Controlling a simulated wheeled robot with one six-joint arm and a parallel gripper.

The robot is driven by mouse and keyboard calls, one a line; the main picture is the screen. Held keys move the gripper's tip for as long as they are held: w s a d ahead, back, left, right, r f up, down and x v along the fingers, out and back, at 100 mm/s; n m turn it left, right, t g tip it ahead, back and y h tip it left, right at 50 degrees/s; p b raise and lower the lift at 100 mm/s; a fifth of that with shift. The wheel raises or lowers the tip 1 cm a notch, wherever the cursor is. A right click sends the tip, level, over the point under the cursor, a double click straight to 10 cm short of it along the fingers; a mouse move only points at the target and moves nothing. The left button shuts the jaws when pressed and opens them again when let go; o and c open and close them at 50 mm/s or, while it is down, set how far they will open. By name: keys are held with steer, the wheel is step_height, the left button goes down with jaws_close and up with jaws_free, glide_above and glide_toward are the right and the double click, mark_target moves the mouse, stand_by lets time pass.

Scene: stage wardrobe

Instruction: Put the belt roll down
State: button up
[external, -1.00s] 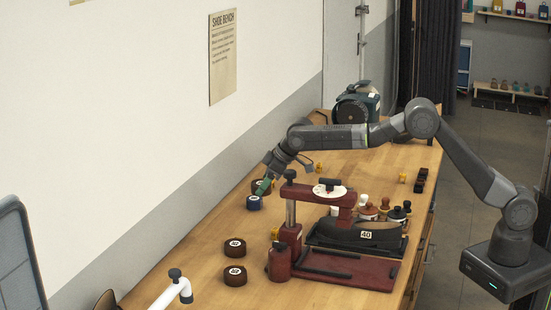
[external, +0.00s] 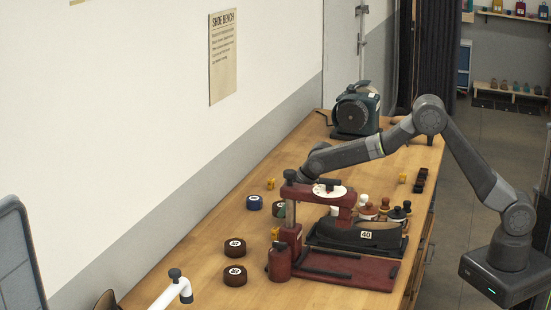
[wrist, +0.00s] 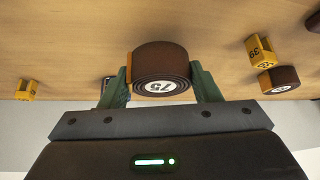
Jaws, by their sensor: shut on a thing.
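The belt roll (wrist: 160,66) is a dark brown coil with a white number label, upside down in the wrist view. My gripper (wrist: 161,87) has green fingers, one on each side of the roll, and is shut on it. In the external view the roll (external: 278,209) shows just left of the red press post, with a green fingertip against it. The post and press arm hide most of my gripper there. A dark blue roll (external: 254,202) stands to its left, apart from it. I cannot tell whether the held roll touches the bench.
Two brown rolls labelled 40 (external: 235,248) sit nearer on the bench (external: 205,225). The red press (external: 283,248) with a black shoe (external: 365,233) stands close to my gripper. Yellow number blocks (external: 271,184) stand around. A dark green machine (external: 356,108) is at the back.

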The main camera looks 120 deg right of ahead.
steer(key=shift+f, duration=1.1)
steer(key=shift+f, duration=0.25)
steer(key=o, duration=1)
steer(key=shift+r, duration=0.1)
steer(key=shift+o, duration=0.2)
steer(key=shift+r, duration=0.3)
steer(key=b+v, duration=0.1)
steer(key=v, duration=1)
steer(key=shift+s+a+r, duration=0.15)
steer(key=shift+s+r, duration=0.05)
steer(key=shift+r, duration=0.05)
